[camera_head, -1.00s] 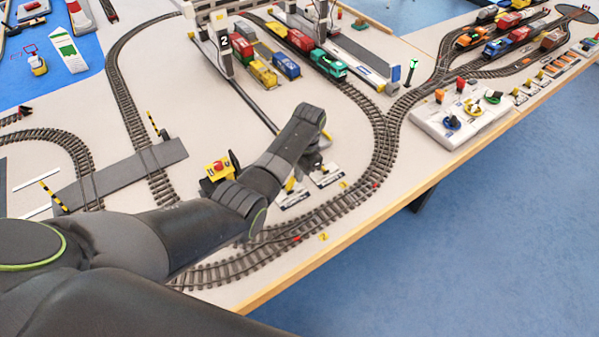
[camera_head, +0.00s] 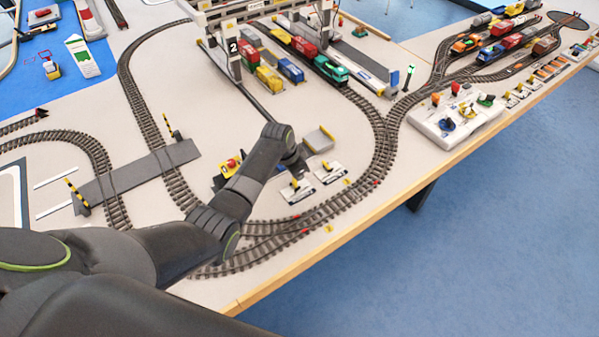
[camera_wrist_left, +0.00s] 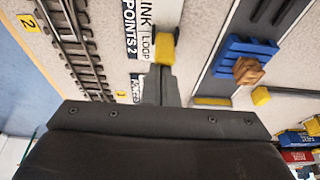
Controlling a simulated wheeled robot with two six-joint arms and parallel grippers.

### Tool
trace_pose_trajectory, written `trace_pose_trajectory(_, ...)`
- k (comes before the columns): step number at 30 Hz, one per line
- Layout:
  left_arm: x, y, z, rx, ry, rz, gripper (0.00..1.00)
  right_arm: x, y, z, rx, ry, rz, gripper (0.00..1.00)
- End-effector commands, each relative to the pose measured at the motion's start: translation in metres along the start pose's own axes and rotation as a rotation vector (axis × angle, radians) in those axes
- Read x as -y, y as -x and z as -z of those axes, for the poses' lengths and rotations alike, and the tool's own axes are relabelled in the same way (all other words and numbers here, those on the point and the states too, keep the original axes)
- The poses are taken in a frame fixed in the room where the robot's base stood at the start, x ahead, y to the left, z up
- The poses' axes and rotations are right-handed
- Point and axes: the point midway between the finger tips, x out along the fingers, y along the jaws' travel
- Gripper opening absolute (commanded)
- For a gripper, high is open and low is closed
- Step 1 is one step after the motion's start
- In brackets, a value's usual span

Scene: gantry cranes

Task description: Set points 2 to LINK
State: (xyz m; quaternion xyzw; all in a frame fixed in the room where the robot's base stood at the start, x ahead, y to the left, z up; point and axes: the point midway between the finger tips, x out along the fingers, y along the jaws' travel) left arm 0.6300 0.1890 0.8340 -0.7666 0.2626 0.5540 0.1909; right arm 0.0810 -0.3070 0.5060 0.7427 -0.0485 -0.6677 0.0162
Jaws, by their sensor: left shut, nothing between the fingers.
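The points 2 lever plate (camera_head: 296,191) lies near the inside of the track curve, with a yellow-tipped lever. In the left wrist view its label (camera_wrist_left: 132,38) reads POINTS 2, with LOOP beside the yellow lever tip (camera_wrist_left: 165,47) and LINK farther up. The lever tip is at the LOOP end of its slot. My left gripper (camera_head: 297,173) points down at this plate. In the wrist view its shut, empty fingers (camera_wrist_left: 162,78) are just below the lever tip, on the side away from LINK; I cannot tell if they touch. My right gripper is not in view.
A similar lever plate (camera_head: 329,172) lies beside it. Curved track (camera_head: 383,150) runs around the plates; a crane (camera_head: 232,55) and wagons (camera_head: 268,78) stand farther back.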

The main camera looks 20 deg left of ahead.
Motion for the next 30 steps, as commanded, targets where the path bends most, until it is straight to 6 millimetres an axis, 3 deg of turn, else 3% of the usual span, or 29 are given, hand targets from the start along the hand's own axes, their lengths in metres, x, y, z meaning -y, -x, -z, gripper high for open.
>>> trace_pose_trajectory(1,0.001,0.005,-0.004,-0.041,0.002,0.001,0.0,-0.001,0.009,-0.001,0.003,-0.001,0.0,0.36)
trace_pose_trajectory(5,0.0,0.005,-0.007,-0.141,0.0,0.0,0.0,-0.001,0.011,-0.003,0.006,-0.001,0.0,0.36)
trace_pose_trajectory(15,0.0,0.007,-0.005,-0.134,-0.001,-0.001,0.0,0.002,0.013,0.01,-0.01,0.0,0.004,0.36)
trace_pose_trajectory(24,0.0,0.02,-0.001,-0.133,-0.001,0.0,0.0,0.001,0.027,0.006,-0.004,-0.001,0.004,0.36)
trace_pose_trajectory(30,0.0,0.019,-0.001,-0.133,-0.001,0.0,0.0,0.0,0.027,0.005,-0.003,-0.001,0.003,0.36)
